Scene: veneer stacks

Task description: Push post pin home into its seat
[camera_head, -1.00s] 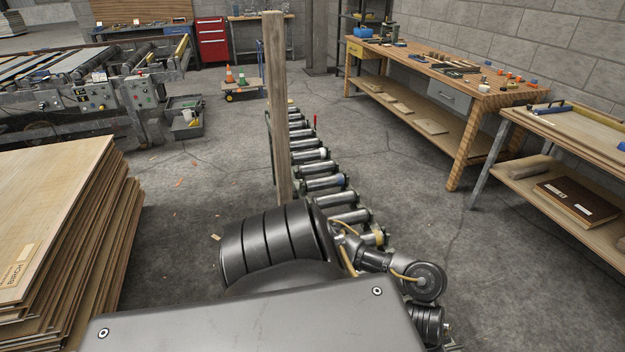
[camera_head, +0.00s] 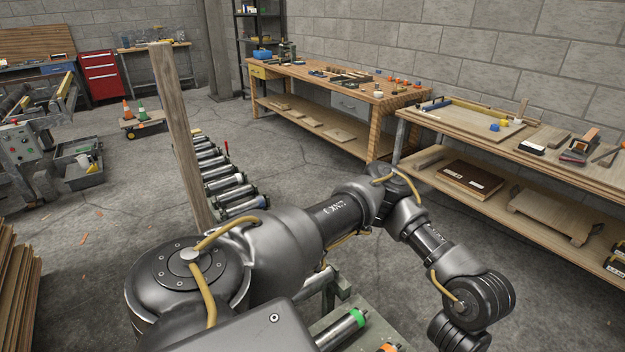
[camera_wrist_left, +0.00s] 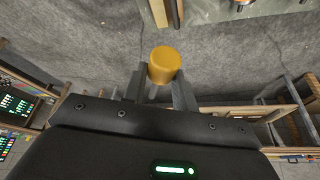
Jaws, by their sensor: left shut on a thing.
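My left gripper (camera_wrist_left: 160,88) shows in the left wrist view, with its two dark fingers shut on a yellow cylinder (camera_wrist_left: 164,66). The cylinder's smooth rounded end faces up in that view. It may be the post pin, but I cannot tell for sure. Its lower part is hidden between the fingers. No seat for a pin can be made out. In the head view a tall wooden post (camera_head: 180,130) stands at the left, its lower end hidden behind my arm. Neither gripper shows in the head view, and my right gripper is in no view.
A roller conveyor (camera_head: 225,180) runs behind my arm. A workbench (camera_head: 330,85) with tools stands along the wall, and a second bench (camera_head: 490,125) stands at right. A veneer stack (camera_head: 18,285) is at lower left.

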